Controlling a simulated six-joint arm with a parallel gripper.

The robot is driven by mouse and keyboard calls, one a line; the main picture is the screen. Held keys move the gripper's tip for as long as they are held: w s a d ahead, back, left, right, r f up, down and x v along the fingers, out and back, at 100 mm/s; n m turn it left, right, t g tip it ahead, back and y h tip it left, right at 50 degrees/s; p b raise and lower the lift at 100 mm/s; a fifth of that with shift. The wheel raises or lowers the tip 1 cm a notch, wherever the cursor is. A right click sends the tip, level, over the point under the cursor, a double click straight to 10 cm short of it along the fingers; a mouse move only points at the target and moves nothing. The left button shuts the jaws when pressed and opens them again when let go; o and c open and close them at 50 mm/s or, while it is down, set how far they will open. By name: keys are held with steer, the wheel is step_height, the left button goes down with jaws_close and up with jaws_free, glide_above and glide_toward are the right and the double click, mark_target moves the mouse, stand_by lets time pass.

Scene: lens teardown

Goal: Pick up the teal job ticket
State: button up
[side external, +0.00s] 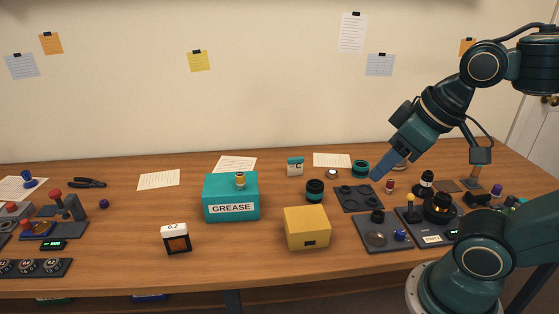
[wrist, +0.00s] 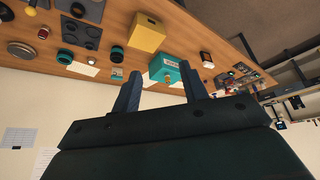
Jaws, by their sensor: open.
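My gripper (side external: 377,177) is open and empty, above the bench to the right of the ticket. In the wrist view its two blue fingers (wrist: 159,72) are spread apart, with nothing between them at close range.
The teal GREASE box (side external: 232,209) and yellow box (side external: 307,230) stand mid-bench. A black-and-teal ring (side external: 314,191) and another teal ring (side external: 361,168) lie near the ticket. A dark tray (side external: 358,200) sits below my gripper. Paper sheets (side external: 332,160) lie behind. Bare wood lies between the boxes.

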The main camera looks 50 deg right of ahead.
steer(key=w+d+r+n, duration=0.1)
steer(key=w+d+r, duration=0.15)
steer(key=w, duration=0.35)
steer(key=n+g, duration=0.6)
steer(key=n, duration=0.3)
glide_above(298, 158)
step_height(298, 158, down, 18)
steer(key=shift+w+f, duration=0.1)
steer(key=shift+f, duration=4.35)
steer(key=shift+f, duration=0.1)
steer(key=shift+f, duration=2.5)
